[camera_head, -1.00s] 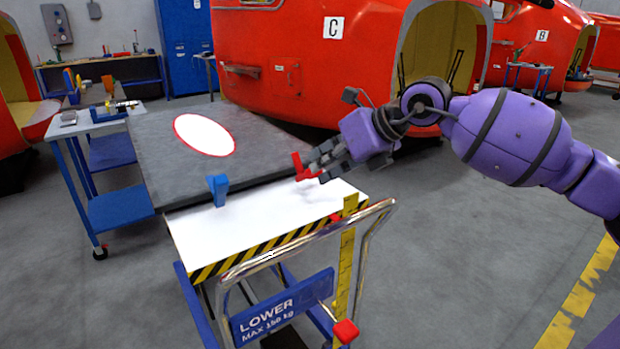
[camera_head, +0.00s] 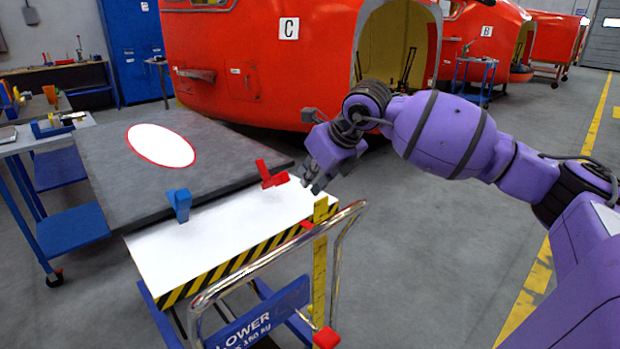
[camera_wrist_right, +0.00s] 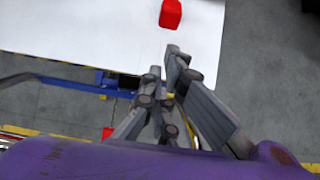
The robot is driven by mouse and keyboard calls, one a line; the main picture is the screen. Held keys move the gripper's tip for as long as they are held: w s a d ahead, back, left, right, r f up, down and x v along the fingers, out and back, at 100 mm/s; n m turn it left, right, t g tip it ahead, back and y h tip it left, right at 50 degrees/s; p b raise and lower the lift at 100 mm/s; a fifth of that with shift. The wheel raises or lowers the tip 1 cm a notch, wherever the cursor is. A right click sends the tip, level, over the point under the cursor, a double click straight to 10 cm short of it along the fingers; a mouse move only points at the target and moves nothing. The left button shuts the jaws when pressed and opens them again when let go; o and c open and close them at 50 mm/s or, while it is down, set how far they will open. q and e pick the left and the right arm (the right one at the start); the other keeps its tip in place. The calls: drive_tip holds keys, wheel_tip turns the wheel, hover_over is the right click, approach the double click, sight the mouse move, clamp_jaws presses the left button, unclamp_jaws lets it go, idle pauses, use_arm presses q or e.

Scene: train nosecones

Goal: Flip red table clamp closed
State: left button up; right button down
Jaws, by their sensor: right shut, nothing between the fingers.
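The red table clamp (camera_head: 271,176) sits at the front right edge of the dark grey slab (camera_head: 110,185), over the white tabletop. One red arm of it stands up, tilted, and another part reaches to the right. My right gripper (camera_head: 310,186) is just right of the clamp and apart from it, shut and empty, above the table's right edge. In the right wrist view a red block, which looks like part of the clamp (camera_wrist_right: 171,14), lies beyond the shut fingertips (camera_wrist_right: 166,62). My left gripper is not in view.
A blue clamp (camera_head: 179,204) stands at the slab's front edge, left of the red one. The white lift table (camera_head: 190,248) has a metal push handle (camera_head: 340,225) at its front right. A red nosecone (camera_head: 245,70) stands behind. The floor to the right is clear.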

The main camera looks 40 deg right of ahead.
drive_tip(key=x, duration=0.6)
drive_tip(key=shift+w+f, duration=0.35)
drive_tip(key=shift+f, duration=0.05)
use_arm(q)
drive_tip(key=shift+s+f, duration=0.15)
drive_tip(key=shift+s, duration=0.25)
